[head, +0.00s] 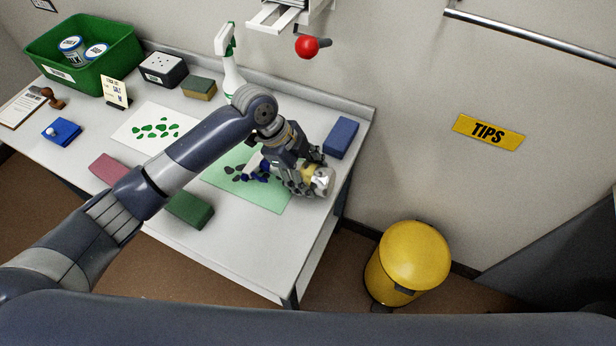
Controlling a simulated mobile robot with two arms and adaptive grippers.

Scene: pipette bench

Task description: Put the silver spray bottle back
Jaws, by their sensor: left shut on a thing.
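My left gripper (296,174) is shut on a silvery thing (323,182) with a yellowish patch, at the right end of the bench. It appears to be the silver spray bottle, though the fingers hide much of it. It looks tilted or lying over the green mat (268,201). Dark blue parts show left of the fingers; I cannot tell whether they belong to it. Another spray bottle (232,78), white with a green trigger, stands upright at the back of the bench. My right gripper is not in view.
A blue block (341,137) lies right of my gripper, and a green block (189,209) near the front edge. A yellow bin (414,257) stands on the floor.

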